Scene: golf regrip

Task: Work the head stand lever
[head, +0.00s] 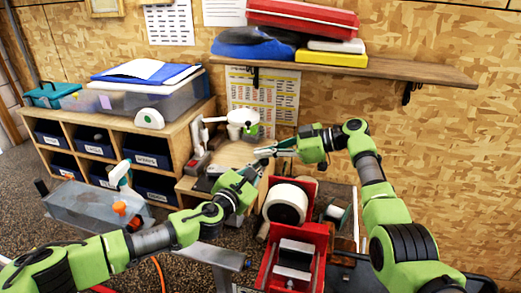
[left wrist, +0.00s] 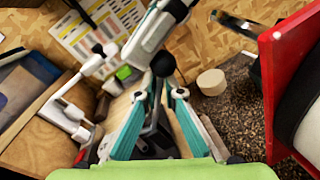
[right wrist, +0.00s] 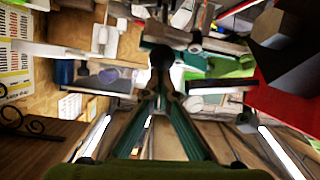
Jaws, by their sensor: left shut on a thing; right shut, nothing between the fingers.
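A dark ball-shaped knob on a thin dark stem, which looks like the lever (left wrist: 163,64), stands between the fingers of my left gripper (left wrist: 160,95). The fingers are shut on it; the exact contact is unclear. My right gripper (head: 272,151) is shut and empty, reaching in from the right close to the left fingertips. In the right wrist view the dark knob (right wrist: 161,56) shows just beyond the shut right fingertips (right wrist: 161,92). The lever's base is hidden.
A red stand with a white roll (head: 287,203) is below and right of the grippers. A white stand (head: 207,130) is behind, left. The wooden cubby shelf (head: 175,140) is left; a clear tank (head: 85,207) stands before it. A wall shelf (head: 420,72) is above.

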